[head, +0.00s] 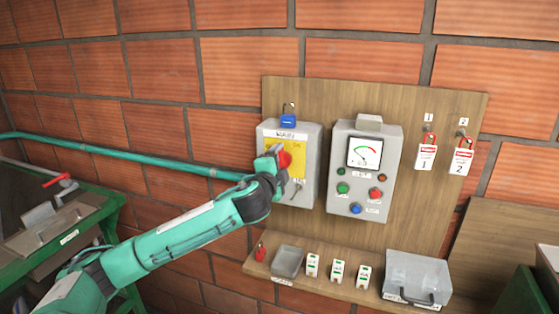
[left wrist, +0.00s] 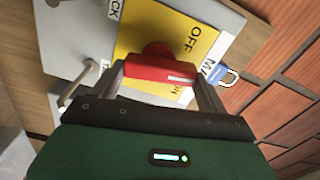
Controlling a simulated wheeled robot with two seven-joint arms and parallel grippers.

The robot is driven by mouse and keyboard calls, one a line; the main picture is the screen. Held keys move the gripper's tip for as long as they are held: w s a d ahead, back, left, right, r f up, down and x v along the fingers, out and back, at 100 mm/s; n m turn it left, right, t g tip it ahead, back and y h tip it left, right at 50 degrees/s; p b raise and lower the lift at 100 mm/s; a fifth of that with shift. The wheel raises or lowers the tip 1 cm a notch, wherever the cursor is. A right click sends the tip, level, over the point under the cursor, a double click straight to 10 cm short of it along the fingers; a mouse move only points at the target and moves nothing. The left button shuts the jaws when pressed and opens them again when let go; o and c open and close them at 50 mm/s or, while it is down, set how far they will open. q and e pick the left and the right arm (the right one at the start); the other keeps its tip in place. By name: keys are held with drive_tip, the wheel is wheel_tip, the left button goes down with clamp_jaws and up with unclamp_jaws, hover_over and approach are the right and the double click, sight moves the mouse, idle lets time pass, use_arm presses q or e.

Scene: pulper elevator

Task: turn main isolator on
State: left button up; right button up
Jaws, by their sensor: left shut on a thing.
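The main isolator is a grey box (head: 308,170) with a "MAIN" label and a yellow plate (head: 299,147) on the wooden board. Its red rotary handle (head: 285,159) is partly hidden by my gripper in the head view. My left gripper (head: 272,160) is at the front of the box. In the left wrist view the red handle (left wrist: 160,72) lies between the two fingers of my left gripper (left wrist: 163,80), which are shut on it. "OFF" and "ON" are printed on the yellow plate (left wrist: 185,42). The handle's exact setting is hard to tell. My right gripper is out of view.
A blue padlock (head: 288,120) hangs above the box; it also shows in the left wrist view (left wrist: 221,73). A control box (head: 338,180) with a gauge and buttons stands close right. Two red-and-white tags (head: 426,157) hang farther right. A shelf (head: 325,289) below holds small items.

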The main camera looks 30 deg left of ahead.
use_arm(q)
drive_tip(key=shift+a+r+m+p, duration=0.25)
drive_tip(key=shift+r+m+p, duration=0.2)
drive_tip(key=shift+m, duration=0.65)
drive_tip(key=shift+f, duration=0.1)
drive_tip(key=o, duration=1)
drive_tip(key=shift+y, duration=0.3)
drive_tip(key=b+v, duration=0.2)
drive_tip(key=v, duration=0.2)
drive_tip(key=a+b+v, duration=0.1)
drive_tip(key=b+v, duration=0.1)
drive_tip(key=v, duration=0.3)
drive_tip(key=b+v, duration=0.2)
drive_tip(key=v, duration=0.3)
drive_tip(key=shift+s+f, duration=0.1)
drive_tip(key=shift+s, duration=0.35)
